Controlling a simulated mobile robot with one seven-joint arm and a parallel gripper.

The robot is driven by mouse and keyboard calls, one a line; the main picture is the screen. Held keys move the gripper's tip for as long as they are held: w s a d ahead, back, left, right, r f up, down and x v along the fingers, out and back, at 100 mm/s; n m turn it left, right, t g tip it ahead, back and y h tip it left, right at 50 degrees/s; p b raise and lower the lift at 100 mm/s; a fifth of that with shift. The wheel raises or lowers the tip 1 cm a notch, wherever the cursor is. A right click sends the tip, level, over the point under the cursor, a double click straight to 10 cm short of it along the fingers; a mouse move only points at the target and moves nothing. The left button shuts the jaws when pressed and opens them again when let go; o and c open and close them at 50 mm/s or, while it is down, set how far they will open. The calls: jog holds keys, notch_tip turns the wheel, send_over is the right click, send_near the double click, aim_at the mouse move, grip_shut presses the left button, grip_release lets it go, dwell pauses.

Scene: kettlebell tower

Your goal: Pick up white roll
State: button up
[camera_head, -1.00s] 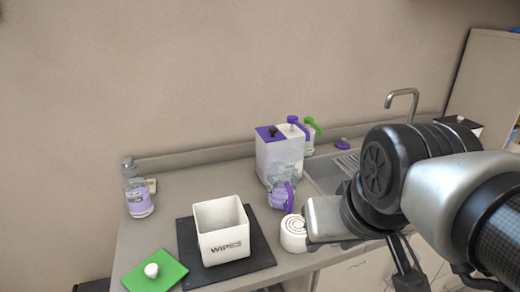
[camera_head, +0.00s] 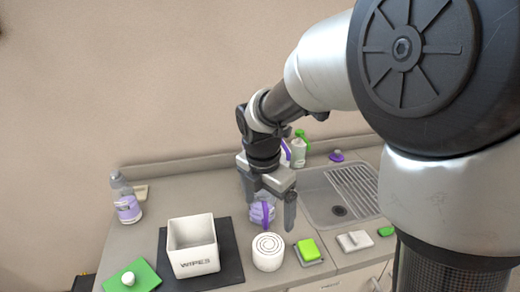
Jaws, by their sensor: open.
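The white roll (camera_head: 268,252) stands upright on the counter, with a spiral pattern on its top. It is right of the white box marked WIPES. My gripper (camera_head: 270,215) is above and just behind the roll in the picture, pointing down. Its two fingers are apart with nothing between them. A clear container with a purple handle shows behind the fingers. I cannot tell the exact height of the fingers above the roll.
The WIPES box (camera_head: 193,247) stands on a dark mat (camera_head: 230,262). A green sponge (camera_head: 308,250) lies right of the roll, and the sink (camera_head: 335,200) is behind it. A purple-labelled bottle (camera_head: 127,205) and a green cloth (camera_head: 140,279) are at left.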

jog(key=n, duration=0.1)
send_near(268, 245)
jog(key=shift+n, duration=0.4)
jog(key=f, duration=0.3)
jog(key=w+f, duration=0.1)
jog(key=f, duration=0.1)
jog(key=shift+d+f, duration=0.35)
notch_tip(268, 245, down, 5)
jog(key=shift+w+f+p, duration=0.1)
jog(key=shift+w+p, duration=0.1)
jog(key=shift+p, duration=0.15)
jog(key=c, duration=1.2)
jog(key=shift+o, duration=0.2)
